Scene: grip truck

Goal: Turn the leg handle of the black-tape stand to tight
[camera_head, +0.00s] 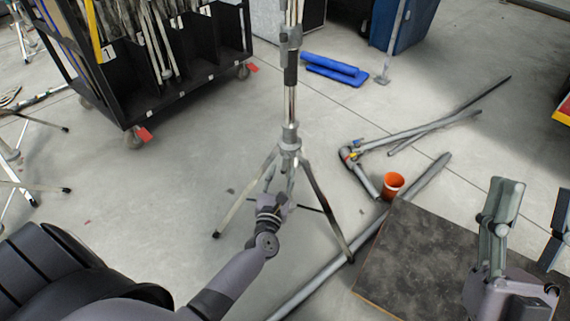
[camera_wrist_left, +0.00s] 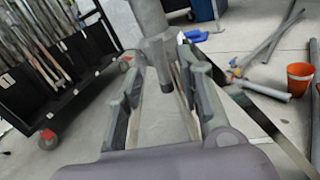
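The metal stand with black tape (camera_head: 290,70) on its column stands upright at centre in the head view, its legs spread on the floor. Its leg collar (camera_head: 289,137) sits just above my left gripper (camera_head: 280,177). In the left wrist view the two fingers of the left gripper (camera_wrist_left: 162,65) are apart, with the collar's grey leg handle (camera_wrist_left: 160,62) showing between or just beyond them. I cannot tell whether a finger touches it. My right gripper (camera_head: 535,195) is open and empty at the right, above a dark board.
The dark board (camera_head: 415,245) lies at lower right. Grey pipes (camera_head: 415,180) and an orange cup (camera_head: 393,184) are right of the stand. A black cart (camera_head: 165,90) stands at upper left, and blue rolls (camera_head: 335,68) lie behind. Floor left of the stand is mostly clear.

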